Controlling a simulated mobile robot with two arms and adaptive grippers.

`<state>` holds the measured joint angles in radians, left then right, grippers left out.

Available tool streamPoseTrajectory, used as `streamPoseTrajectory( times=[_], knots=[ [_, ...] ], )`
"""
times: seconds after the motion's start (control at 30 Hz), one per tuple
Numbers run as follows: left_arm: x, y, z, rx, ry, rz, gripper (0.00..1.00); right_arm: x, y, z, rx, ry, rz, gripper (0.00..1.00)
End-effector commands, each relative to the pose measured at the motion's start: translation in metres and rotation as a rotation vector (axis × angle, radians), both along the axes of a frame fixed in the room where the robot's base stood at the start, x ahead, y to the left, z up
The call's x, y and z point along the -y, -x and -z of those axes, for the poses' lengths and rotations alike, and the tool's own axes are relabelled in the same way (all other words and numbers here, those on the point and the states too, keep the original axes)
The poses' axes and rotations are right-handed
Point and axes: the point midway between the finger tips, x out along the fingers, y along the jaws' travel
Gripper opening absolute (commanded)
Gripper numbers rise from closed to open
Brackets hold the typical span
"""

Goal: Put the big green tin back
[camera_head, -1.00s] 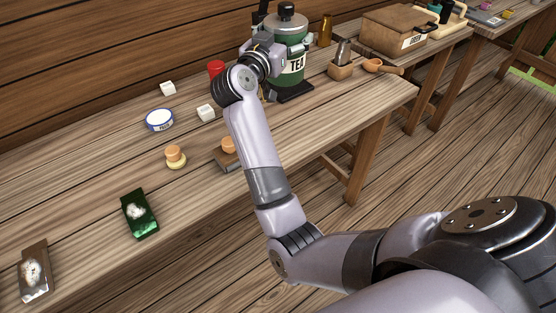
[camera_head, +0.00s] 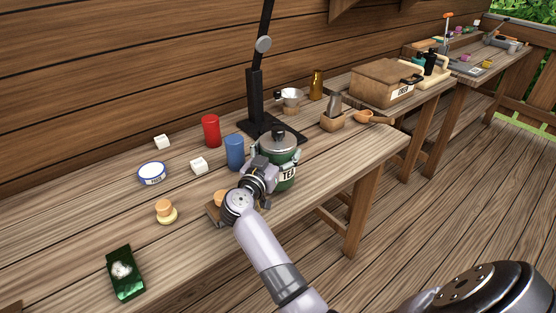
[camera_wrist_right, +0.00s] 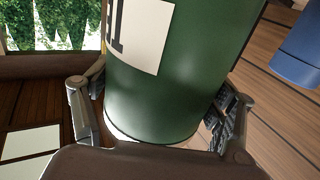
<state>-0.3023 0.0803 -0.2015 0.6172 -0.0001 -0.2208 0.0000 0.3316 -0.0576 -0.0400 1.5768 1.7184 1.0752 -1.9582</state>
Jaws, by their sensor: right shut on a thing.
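My right gripper (camera_head: 272,170) is shut around the tin's body from the left and front. In the right wrist view the green tin (camera_wrist_right: 185,75) fills the middle, with a finger on each side of it. I cannot tell whether its base touches the bench. My left gripper is not in view.
A black stand (camera_head: 255,105) rises behind the tin. A blue cup (camera_head: 234,152) and a red cup (camera_head: 211,131) stand to its left. A wooden holder (camera_head: 332,121) and a wooden scoop (camera_head: 365,116) lie to the right. The bench's right front corner is bare.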

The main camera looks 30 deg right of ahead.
Motion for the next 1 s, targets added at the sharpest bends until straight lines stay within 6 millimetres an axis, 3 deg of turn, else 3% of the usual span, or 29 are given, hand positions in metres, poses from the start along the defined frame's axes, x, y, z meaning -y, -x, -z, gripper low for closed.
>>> streamPoseTrajectory(
  times=[0.17, 0.57, 0.6, 0.9, 1.0],
  knots=[
    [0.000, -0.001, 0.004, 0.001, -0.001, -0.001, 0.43, 0.000, 0.000, 0.024, 0.000, 0.004, -0.001, 0.20],
    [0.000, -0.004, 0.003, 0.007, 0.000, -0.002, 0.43, 0.000, 0.000, 0.028, 0.000, 0.002, 0.000, 0.20],
    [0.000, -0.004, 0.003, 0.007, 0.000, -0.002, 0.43, 0.000, 0.000, 0.031, -0.002, 0.000, 0.000, 0.79],
    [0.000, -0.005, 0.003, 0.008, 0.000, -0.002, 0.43, 0.000, 0.000, 0.030, -0.001, 0.000, 0.000, 0.98],
    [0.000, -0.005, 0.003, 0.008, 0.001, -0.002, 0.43, 0.000, 0.000, 0.030, -0.001, 0.000, -0.001, 0.98]
  ],
)
